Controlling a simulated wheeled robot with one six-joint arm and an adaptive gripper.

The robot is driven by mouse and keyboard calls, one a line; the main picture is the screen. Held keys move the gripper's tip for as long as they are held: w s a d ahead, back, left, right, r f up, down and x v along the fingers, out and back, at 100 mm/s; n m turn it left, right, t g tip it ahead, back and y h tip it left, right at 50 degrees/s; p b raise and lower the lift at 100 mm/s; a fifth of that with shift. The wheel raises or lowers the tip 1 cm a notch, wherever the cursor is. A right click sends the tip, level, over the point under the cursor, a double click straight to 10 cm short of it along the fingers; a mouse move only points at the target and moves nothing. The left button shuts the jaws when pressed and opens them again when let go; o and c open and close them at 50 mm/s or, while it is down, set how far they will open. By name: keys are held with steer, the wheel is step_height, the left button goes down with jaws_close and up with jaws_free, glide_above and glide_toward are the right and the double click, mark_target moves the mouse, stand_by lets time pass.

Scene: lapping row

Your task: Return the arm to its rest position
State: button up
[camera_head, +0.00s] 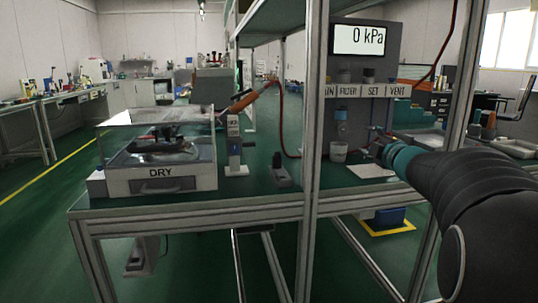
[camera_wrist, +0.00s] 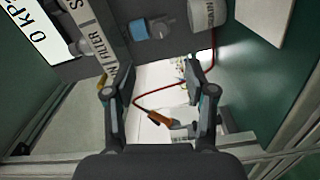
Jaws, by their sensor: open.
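My gripper (camera_wrist: 152,85) is open in the wrist view, its two dark fingers spread apart with nothing held between them. In the head view my arm reaches in from the right edge, and the gripper end (camera_head: 374,142) is small and partly hidden beyond the teal ring, near the front of the grey gauge panel (camera_head: 383,45). The panel's display reads 0 kPa. In the wrist view the panel (camera_wrist: 90,68) is at the upper left, close to the fingers.
A bench frame post (camera_head: 313,150) stands between the panel and a clear-topped box marked DRY (camera_head: 160,181). An orange-handled tool (camera_head: 245,103) on a red hose rests in a stand (camera_head: 235,140). Another post (camera_head: 467,70) rises beside my arm.

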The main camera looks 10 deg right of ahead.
steer(key=s+a+f+m+g+p, duration=0.1)
steer(key=s+a+f+m+g, duration=0.3)
steer(key=s, duration=0.8)
steer(key=s+a+f+m+g+p, duration=0.1)
steer(key=s+a+f+m+g, duration=0.3)
steer(key=s+a+f, duration=0.5)
steer(key=s+a+f+m+g, duration=0.4)
steer(key=s+a+f+m, duration=0.2)
steer(key=s+a, duration=0.4)
steer(key=s+m, duration=0.1)
steer(key=s, duration=0.3)
steer(key=shift+s+f+m+p, duration=0.4)
